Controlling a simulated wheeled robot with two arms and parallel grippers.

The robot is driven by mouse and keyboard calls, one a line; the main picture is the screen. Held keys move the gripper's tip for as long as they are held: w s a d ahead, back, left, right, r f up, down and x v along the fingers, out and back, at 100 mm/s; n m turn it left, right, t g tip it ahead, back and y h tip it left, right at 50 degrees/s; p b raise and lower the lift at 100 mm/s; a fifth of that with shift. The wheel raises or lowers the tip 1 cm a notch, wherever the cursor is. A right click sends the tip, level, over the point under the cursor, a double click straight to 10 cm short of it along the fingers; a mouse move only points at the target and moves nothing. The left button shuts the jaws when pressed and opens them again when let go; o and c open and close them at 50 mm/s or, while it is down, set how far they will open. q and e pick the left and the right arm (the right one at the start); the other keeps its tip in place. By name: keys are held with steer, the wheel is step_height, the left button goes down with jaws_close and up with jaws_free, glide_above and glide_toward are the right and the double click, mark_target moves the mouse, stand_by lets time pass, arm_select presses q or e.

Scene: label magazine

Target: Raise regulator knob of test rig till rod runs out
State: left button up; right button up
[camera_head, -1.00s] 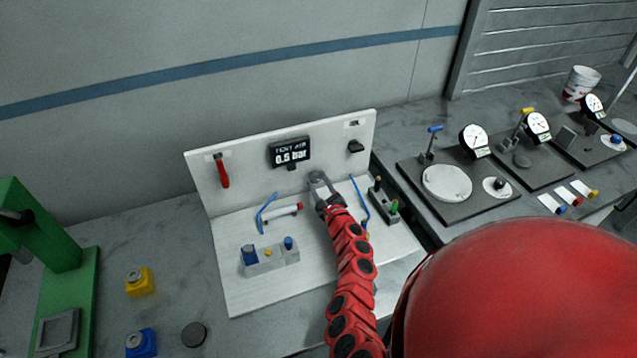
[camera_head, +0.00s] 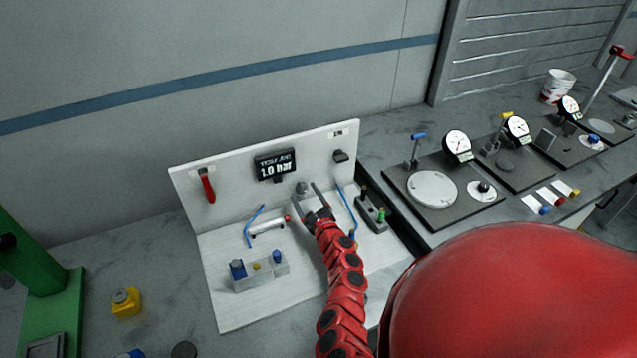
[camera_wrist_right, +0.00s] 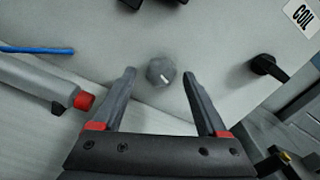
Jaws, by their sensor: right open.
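The grey regulator knob (camera_head: 302,188) is on the upright white panel of the test rig (camera_head: 225,226), below the black display (camera_head: 275,165), which reads 1.0 bar. My right gripper (camera_head: 307,193) is open in front of the knob. In the right wrist view, the knob (camera_wrist_right: 161,72) with its white mark sits between and just beyond the tips of my open gripper (camera_wrist_right: 158,82), apart from both fingers. The cylinder (camera_head: 268,226) with a red end lies on the rig's base; its red end also shows in the wrist view (camera_wrist_right: 84,101). My left gripper is not in view.
A red lever (camera_head: 207,186) and a black knob (camera_head: 340,156) are on the panel either side. Blue hoses (camera_head: 347,210) run close to the right gripper. A valve block (camera_head: 260,270) stands at the front. Gauge stands (camera_head: 457,146) fill the right bench.

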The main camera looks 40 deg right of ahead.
steer(key=b+v, duration=0.2)
steer(key=v, duration=1.3)
steer(key=shift+f, duration=0.1)
steer(key=shift+b+v, duration=0.35)
steer(key=shift+v, duration=0.45)
stand_by(0.5)
